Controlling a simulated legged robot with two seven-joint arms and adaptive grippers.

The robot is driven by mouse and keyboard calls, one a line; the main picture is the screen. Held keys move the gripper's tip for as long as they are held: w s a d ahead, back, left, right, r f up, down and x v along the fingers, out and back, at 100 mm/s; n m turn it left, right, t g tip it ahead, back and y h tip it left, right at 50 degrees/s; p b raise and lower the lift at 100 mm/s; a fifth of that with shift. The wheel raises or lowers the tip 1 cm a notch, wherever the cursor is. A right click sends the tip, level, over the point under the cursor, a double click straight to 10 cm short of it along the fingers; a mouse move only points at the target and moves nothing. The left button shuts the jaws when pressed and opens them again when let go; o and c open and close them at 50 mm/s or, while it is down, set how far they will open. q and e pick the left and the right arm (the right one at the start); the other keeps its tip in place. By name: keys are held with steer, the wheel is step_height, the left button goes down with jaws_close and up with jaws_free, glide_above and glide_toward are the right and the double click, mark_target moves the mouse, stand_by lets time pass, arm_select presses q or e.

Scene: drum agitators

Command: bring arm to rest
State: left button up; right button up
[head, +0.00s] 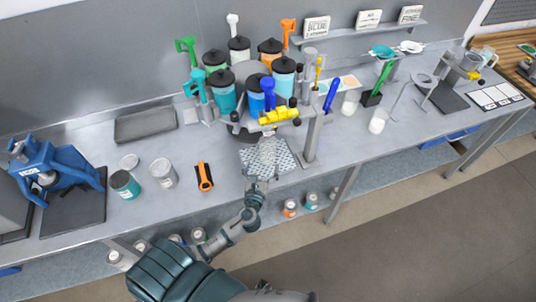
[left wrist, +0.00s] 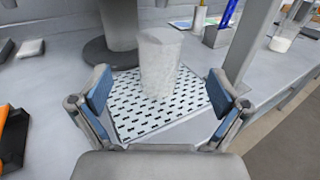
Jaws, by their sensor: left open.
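My left arm comes up from the bottom of the head view, and its gripper (head: 257,184) is over the front edge of the bench. In the left wrist view the left gripper (left wrist: 158,88) is open, with its two blue-padded fingers wide apart. A pale, translucent cup (left wrist: 160,62) stands upright on a patterned perforated plate (left wrist: 138,118), ahead of the fingers and apart from them. The plate also shows in the head view (head: 280,164). My right gripper is not in view.
The drum agitator carousel (head: 252,95) with several colored drums stands behind the plate. An orange-black tool (head: 204,177), a teal jar (head: 124,184) and a blue machine (head: 55,170) are to the left. A grey post (head: 312,138) is close on the right. Open floor (head: 420,220) lies in front of the bench.

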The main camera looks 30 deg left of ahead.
arm_select(q)
steer(key=s+d+f+n+g+h, duration=0.2)
steer(key=s+d+f+n+g, duration=0.25)
steer(key=s+n, duration=0.45)
steer(key=s+d+f+n+g+h, duration=0.25)
steer(key=s+f+n+g, duration=0.2)
steer(key=s+n, duration=0.5)
steer(key=s+d+f+n+g+h, duration=0.2)
steer(key=s+d+f+n+g, duration=0.25)
steer(key=n, duration=0.75)
steer(key=s+a+f+g+b, duration=0.1)
steer(key=s+f, duration=0.1)
steer(key=f, duration=1.2)
steer(key=s+f+g+b, duration=0.1)
steer(key=s+f, duration=0.2)
steer(key=f, duration=1.2)
steer(key=s+a+f+b, duration=0.1)
steer(key=s+a+f, duration=0.2)
steer(key=s+f, duration=1.1)
steer(key=shift+s+f+m, duration=0.4)
steer(key=shift+s+m, duration=0.05)
steer(key=shift+s, duration=0.65)
